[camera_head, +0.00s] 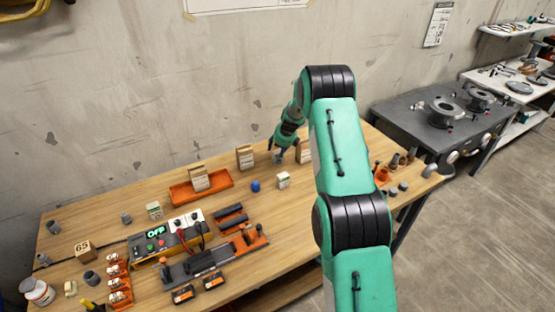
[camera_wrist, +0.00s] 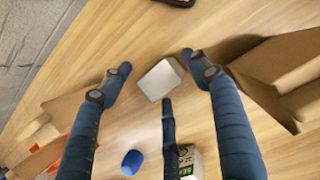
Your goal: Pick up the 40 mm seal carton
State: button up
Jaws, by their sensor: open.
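My gripper (camera_head: 284,152) is open, pointing down over the back of the wooden workbench. In the wrist view its blue fingers (camera_wrist: 160,84) are spread around a small pale box-shaped thing (camera_wrist: 160,79), with visible gaps. This thing is mostly hidden in the head view. A small white carton (camera_head: 283,180) stands in front of the gripper. In the wrist view this carton (camera_wrist: 190,163) is at the bottom, partly behind a finger, with partial green and dark print. I cannot read 40 on either. Another small carton with a green label (camera_head: 154,210) stands farther left.
Brown paper packages stand left (camera_head: 245,158) and right (camera_head: 304,153) of the gripper. A blue cap (camera_head: 255,186) lies near the white carton. An orange tray (camera_head: 182,195) holds another package. A control box (camera_head: 165,245) and tools crowd the front left. Bare wood lies between.

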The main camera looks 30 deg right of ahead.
jog(key=shift+w+f, duration=0.25)
jog(key=shift+f, duration=0.2)
jog(key=shift+c, duration=0.5)
jog(key=c, duration=1)
